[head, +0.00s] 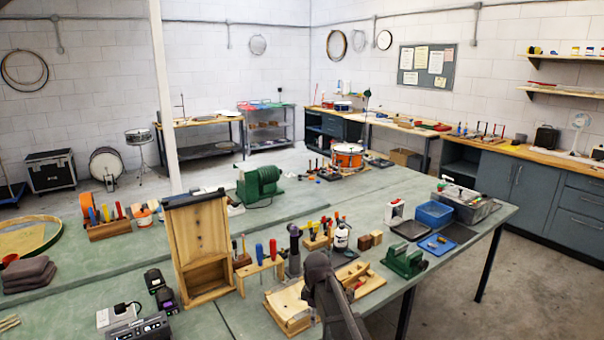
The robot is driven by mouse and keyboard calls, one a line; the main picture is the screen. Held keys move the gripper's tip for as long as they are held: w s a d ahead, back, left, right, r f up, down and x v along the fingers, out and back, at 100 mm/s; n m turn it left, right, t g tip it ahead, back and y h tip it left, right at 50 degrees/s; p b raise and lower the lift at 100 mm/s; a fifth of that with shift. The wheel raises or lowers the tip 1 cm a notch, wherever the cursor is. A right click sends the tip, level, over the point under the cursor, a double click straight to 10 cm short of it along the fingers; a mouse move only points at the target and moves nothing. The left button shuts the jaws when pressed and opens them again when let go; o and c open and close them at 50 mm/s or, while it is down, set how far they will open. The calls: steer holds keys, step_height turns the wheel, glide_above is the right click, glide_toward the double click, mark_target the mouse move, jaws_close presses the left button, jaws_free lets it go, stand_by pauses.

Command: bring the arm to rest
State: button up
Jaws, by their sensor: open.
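A dark grey part of my arm (322,285) rises from the bottom edge, right of centre, in the head view. It stands in front of the near edge of the green bench (420,215). I cannot make out gripper fingers, and nothing held shows. My arm partly hides a wooden piece (288,308) and a wooden block with a tool on it (362,278).
Close to the arm are a tall wooden frame (203,255), a screwdriver rack (262,270), a white bottle (341,236) and a green vise (404,262). A blue bin (434,214) is farther right. Open floor (535,290) lies right of the bench.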

steer(key=s+d+f+m+b, duration=0.2)
steer(key=s+d+f+m, duration=0.1)
steer(key=s+d+m, duration=0.3)
steer(key=s+d+f+m+b, duration=0.3)
steer(key=s+d+m, duration=0.4)
steer(key=s, duration=0.4)
steer(key=shift+s+f+m+b, duration=0.15)
steer(key=shift+s+m+b, duration=0.15)
steer(key=shift+m, duration=0.5)
steer(key=shift+a, duration=0.1)
